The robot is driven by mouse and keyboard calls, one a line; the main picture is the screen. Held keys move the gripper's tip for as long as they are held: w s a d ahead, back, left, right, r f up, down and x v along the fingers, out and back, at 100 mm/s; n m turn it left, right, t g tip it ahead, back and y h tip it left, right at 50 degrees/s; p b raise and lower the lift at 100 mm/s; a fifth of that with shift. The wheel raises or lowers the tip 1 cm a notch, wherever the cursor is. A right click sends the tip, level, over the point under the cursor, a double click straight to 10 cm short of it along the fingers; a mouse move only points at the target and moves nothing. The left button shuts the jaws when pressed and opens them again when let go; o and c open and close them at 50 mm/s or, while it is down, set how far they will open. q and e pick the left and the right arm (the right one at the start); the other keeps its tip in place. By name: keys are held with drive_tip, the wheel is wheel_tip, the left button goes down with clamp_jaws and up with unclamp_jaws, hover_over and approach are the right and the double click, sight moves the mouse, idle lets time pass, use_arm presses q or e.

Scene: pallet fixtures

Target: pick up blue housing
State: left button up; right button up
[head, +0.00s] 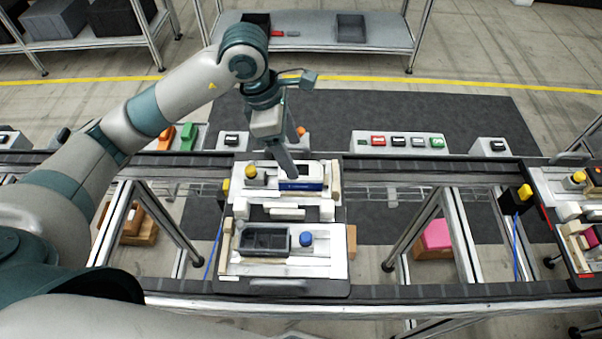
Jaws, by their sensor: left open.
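My right gripper is not in view.
The near fixture holds a dark grey open box (263,241) beside a blue knob (306,239). A yellow-topped post (251,172) stands left of the housing. A button panel (398,144) stands behind the conveyor. The rails right of the pallet are clear.

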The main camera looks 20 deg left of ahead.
use_arm(q)
drive_tip(key=shift+x, duration=0.8)
drive_tip(key=shift+d+f+p, duration=0.15)
drive_tip(key=shift+f+p, duration=0.6)
drive_tip(key=shift+p, duration=0.25)
drive_tip(key=p+x, duration=0.1)
drive_tip(key=x, duration=0.2)
drive_tip(key=shift+w+f+p, duration=0.15)
drive_tip(key=shift+f+p, duration=0.05)
drive_tip(key=shift+p, duration=0.2)
drive_tip(key=shift+f, duration=0.15)
drive_tip(key=shift+f+b, duration=0.25)
drive_tip(key=shift+b, duration=0.4)
